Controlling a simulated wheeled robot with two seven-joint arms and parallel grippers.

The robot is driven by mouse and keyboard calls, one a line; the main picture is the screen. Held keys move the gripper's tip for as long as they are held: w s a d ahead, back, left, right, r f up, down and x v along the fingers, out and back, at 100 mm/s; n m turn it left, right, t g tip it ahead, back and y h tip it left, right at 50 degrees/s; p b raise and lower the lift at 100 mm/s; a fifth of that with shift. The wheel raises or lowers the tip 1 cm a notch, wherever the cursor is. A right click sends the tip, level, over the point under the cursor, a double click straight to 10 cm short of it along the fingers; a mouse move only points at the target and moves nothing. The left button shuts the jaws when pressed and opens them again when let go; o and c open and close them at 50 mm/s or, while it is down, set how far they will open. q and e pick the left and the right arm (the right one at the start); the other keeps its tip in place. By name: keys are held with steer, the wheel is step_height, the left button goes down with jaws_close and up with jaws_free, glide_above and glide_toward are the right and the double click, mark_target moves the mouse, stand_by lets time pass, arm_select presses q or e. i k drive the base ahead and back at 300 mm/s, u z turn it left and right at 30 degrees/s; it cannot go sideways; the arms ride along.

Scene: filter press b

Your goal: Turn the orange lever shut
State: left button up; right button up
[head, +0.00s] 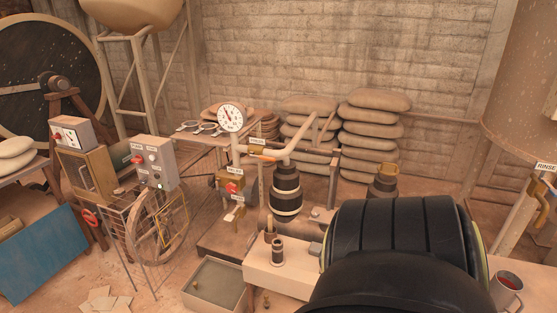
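A small orange lever (263,156) lies along the pale pipe (283,156), just right of the round white gauge (230,117). A small tag (257,141) sits by it, too small to read. The lever looks roughly in line with the pipe, but its exact angle is hard to tell. At the right edge, a tan-orange curved handle (541,207) hangs below a sign reading RINSE (546,167). Neither gripper's fingers show. A large black arm part of mine fills the lower right and hides what is behind it.
A pale bench (262,276) stands at front centre, with a black cylinder (277,252) on it. A wire cart (128,232), a spoked wheel (160,228) and a grey control box (154,160) stand left. Stacked sacks (371,128) line the back.

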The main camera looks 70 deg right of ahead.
mark_target(252, 154)
steer(key=z, duration=0.9)
steer(key=i, duration=0.75)
steer(key=z, duration=1.25)
steer(key=i, duration=0.4)
steer(key=z, duration=0.3)
